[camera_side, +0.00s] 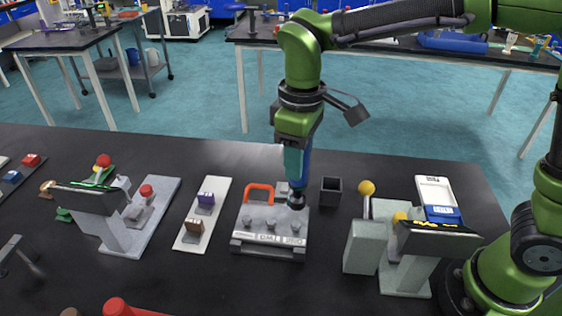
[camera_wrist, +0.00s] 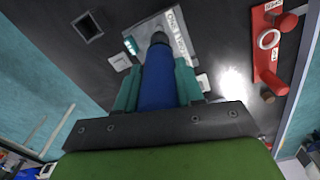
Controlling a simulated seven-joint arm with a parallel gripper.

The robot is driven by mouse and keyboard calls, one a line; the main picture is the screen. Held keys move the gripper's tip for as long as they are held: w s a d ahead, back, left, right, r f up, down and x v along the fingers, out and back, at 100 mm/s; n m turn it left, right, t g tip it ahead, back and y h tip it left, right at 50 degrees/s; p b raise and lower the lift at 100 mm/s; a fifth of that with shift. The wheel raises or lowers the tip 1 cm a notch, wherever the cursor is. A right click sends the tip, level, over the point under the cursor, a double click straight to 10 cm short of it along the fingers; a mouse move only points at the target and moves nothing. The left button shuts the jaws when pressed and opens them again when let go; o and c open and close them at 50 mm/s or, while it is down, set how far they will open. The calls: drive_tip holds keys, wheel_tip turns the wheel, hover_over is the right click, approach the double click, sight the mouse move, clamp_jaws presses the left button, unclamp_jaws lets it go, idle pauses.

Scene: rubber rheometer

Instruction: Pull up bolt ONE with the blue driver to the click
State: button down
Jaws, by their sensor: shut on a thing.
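My gripper (camera_side: 292,160) points down over the right side of the grey bolt plate (camera_side: 262,246). Its teal fingers are shut on the blue driver (camera_side: 304,168). The driver also shows in the wrist view (camera_wrist: 158,82), between the fingers, with its dark socket end (camera_wrist: 159,39) over the plate. In the side view the dark end is near the plate's right back part; I cannot tell whether it touches a bolt. Several grey bolt heads (camera_side: 270,225) stand along the plate's front. A label there (camera_wrist: 174,20) reads ONE.
A dark square cup (camera_side: 331,190) stands right of the plate. Further right is a grey device with a yellow knob (camera_side: 367,188) and a tilted screen (camera_side: 438,228). A pale strip with purple and brown blocks (camera_side: 202,215) lies to the left. A red fixture (camera_wrist: 268,60) shows in the wrist view.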

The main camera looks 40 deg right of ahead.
sight(296, 189)
drive_tip(key=shift+f, duration=2.75)
drive_tip(key=shift+f, duration=1.1)
idle(1.2)
drive_tip(key=shift+r, duration=2.55)
drive_tip(key=shift+w+d, duration=0.1)
drive_tip(key=w+d+r+m, duration=0.1)
drive_tip(key=d+m, duration=0.5)
drive_tip(key=d, duration=1.3)
drive_tip(key=shift+w, duration=0.55)
